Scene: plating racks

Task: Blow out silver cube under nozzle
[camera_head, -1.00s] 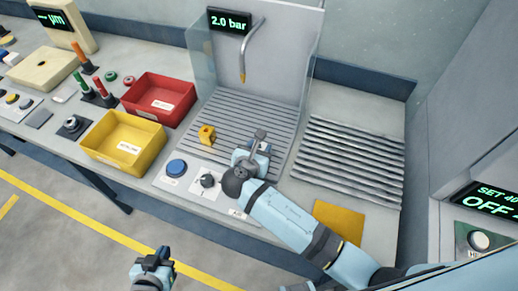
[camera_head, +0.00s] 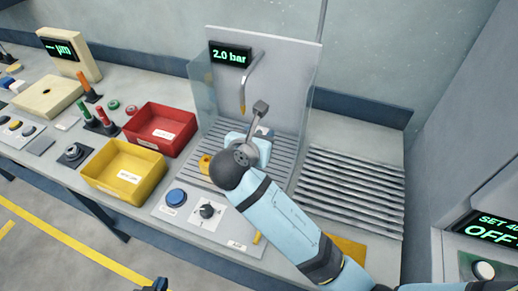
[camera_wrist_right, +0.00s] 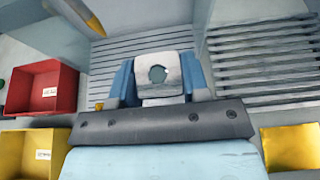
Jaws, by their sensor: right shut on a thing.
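The silver cube (camera_wrist_right: 172,68), with a round dark teal mark on its face, sits between the blue fingers of my right gripper (camera_wrist_right: 158,80), which is shut on it. In the head view my right gripper (camera_head: 262,136) is over the slatted bay, below and right of the nozzle (camera_head: 243,104); my wrist hides much of the cube there. The nozzle's brass tip (camera_wrist_right: 92,22) shows at the upper left of the wrist view, apart from the cube. Only the top of my left gripper (camera_head: 153,285) shows at the bottom edge; its fingers cannot be made out.
A brass block (camera_head: 205,162) lies on the slats, partly behind my right wrist. A blue button (camera_head: 176,196) and a knob (camera_head: 207,211) are in front. Red (camera_head: 160,129) and yellow (camera_head: 124,170) bins stand left. A clear side panel (camera_head: 203,95) and a back wall enclose the bay. The right rack (camera_head: 350,190) is empty.

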